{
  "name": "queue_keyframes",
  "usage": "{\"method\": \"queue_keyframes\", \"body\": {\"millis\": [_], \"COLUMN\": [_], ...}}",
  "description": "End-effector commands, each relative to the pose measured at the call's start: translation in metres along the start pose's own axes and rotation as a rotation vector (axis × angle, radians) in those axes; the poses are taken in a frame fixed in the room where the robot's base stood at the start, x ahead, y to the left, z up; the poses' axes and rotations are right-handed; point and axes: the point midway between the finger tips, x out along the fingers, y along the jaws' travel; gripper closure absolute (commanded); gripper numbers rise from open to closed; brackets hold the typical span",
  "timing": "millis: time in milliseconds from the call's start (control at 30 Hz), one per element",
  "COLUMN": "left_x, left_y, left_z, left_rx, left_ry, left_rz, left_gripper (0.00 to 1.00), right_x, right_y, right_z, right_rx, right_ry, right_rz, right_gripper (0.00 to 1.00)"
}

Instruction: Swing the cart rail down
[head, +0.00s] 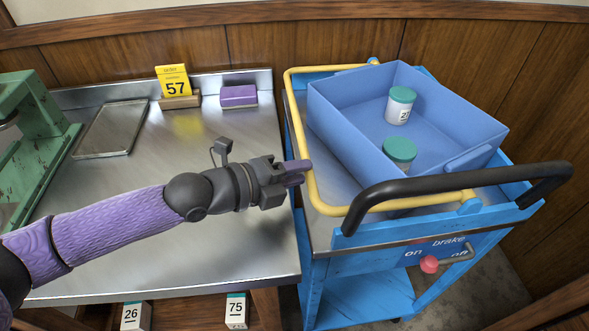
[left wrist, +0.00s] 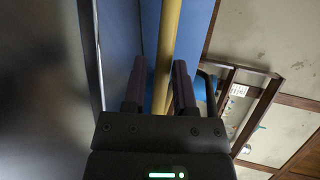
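The cart rail (head: 298,120) is a yellow tube along the left side of the blue cart (head: 345,262). Its ends bend right to blue mounts at the cart's back and front. My left gripper (head: 299,172) is at the rail's long left bar, its fingertips overlapping the bar in the head view. In the left wrist view, the fingers (left wrist: 159,88) stand apart with the yellow rail (left wrist: 166,45) running between them. A gap shows beside the left finger, so the grip is not closed. My right gripper is not in view.
A blue bin (head: 345,125) with two green-lidded jars (head: 401,105) sits on the cart, right of the rail. A black handle (head: 450,187) crosses the cart's front above a red brake knob (head: 429,264). A steel table (head: 190,255) adjoins the cart's left side.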

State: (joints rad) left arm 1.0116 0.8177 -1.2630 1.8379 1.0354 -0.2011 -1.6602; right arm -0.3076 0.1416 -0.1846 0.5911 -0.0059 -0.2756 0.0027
Motion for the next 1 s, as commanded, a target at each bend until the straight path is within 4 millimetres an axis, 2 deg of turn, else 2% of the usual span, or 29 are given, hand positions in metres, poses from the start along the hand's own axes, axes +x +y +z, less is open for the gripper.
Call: {"method": "queue_keyframes", "body": {"millis": [33, 133, 167, 367, 467, 567, 733, 1000], "left_x": [0.001, 0.001, 0.001, 0.0, -0.008, -0.028, -0.075, -0.097], "left_y": [0.008, 0.007, 0.007, 0.004, 0.003, 0.002, 0.004, 0.003], "left_z": [-0.003, -0.003, -0.002, -0.001, -0.001, 0.0, 0.001, -0.001], "left_rx": [-0.007, -0.006, -0.006, -0.004, -0.001, -0.002, 0.001, -0.002], "left_ry": [0.006, 0.005, 0.005, 0.003, 0.002, 0.001, -0.003, 0.003], "left_rz": [0.017, 0.015, 0.014, 0.008, 0.009, 0.011, 0.012, 0.01], "left_gripper": [0.64, 0.43, 0.42, 0.42, 0.42, 0.42, 0.42, 0.42], "right_x": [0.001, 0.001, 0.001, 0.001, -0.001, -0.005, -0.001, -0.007], "right_y": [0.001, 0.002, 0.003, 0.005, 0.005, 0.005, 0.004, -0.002], "right_z": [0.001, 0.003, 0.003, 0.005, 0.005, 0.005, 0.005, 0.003], "right_rx": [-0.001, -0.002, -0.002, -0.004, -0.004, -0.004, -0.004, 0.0], "right_ry": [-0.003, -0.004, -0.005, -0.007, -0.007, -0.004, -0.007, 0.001], "right_rz": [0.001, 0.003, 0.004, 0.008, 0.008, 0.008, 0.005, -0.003], "right_gripper": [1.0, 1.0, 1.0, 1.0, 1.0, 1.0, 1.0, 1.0]}}
